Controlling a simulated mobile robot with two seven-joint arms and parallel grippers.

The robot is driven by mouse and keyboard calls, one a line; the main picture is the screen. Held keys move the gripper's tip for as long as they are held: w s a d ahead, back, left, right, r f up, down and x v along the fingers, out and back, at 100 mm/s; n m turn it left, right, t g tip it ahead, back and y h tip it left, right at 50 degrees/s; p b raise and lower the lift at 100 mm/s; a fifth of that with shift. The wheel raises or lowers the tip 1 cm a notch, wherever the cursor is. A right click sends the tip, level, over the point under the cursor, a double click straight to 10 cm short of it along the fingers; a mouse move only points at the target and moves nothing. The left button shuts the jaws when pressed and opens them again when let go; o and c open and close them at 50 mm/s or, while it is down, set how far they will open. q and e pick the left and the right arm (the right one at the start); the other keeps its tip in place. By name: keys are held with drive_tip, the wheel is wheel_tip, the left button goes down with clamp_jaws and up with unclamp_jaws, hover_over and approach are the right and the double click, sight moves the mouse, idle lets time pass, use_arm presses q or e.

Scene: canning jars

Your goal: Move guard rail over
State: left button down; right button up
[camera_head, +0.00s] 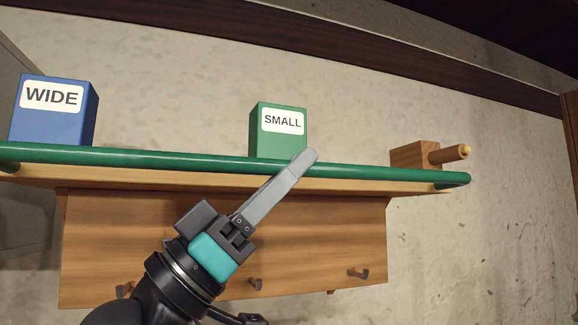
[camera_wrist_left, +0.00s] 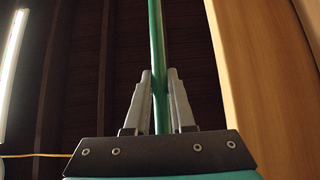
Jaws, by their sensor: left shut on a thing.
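The guard rail (camera_head: 170,160) is a long green bar along the front of a wooden shelf (camera_head: 120,180). Its right end bends back near the shelf's right end. My left gripper (camera_head: 303,163) reaches up from below, its fingertips at the rail just below the green SMALL box. In the left wrist view the rail (camera_wrist_left: 157,60) runs between the two fingers of the left gripper (camera_wrist_left: 160,88), which is shut on it. My right gripper is not in view.
A blue box (camera_head: 52,120) labelled WIDE and a green box (camera_head: 278,140) labelled SMALL stand on the shelf behind the rail. A wooden block with a peg (camera_head: 450,154) is at the right end. Several small pegs (camera_head: 357,273) stick out of the board (camera_head: 320,235) below.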

use_arm(q)
drive_tip(key=shift+f, duration=0.15)
idle(0.5)
drive_tip(key=c, duration=0.8)
unclamp_jaws()
drive_tip(key=shift+o, duration=0.2)
drive_tip(key=b+v, duration=0.5)
drive_tip(key=v, duration=1)
